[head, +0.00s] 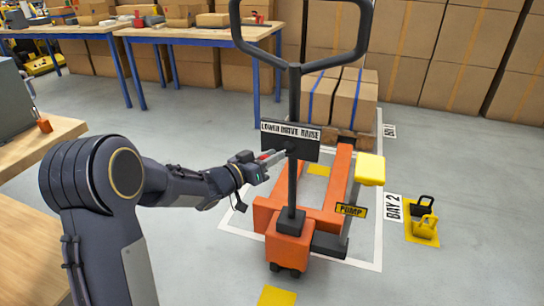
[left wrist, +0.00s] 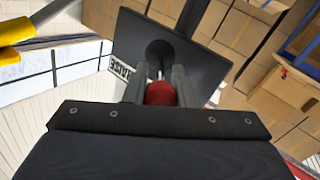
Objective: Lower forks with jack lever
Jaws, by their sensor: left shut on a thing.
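An orange pallet jack (head: 328,214) stands on the floor with a tall black handle (head: 294,95). A black plate (head: 305,148) on the handle carries the label LOWER DRIVE RAISE; it also shows in the left wrist view (left wrist: 198,57). My left gripper (head: 276,157) is at this plate, shut on the red knob (left wrist: 160,93) of the jack lever. The fingers stand on either side of the knob and hide part of the lever. The orange forks (head: 340,172) run back towards a wooden pallet (head: 350,141) with cartons. My right gripper is not in view.
A yellow block (head: 370,169) and a PUMP label (head: 351,210) are on the jack's right side. White floor lines and a BAY 2 sign (head: 393,207) surround it. A yellow object (head: 424,226) stands at right. A blue-legged table (head: 200,33) stands behind; a wooden bench (head: 30,150) is at left.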

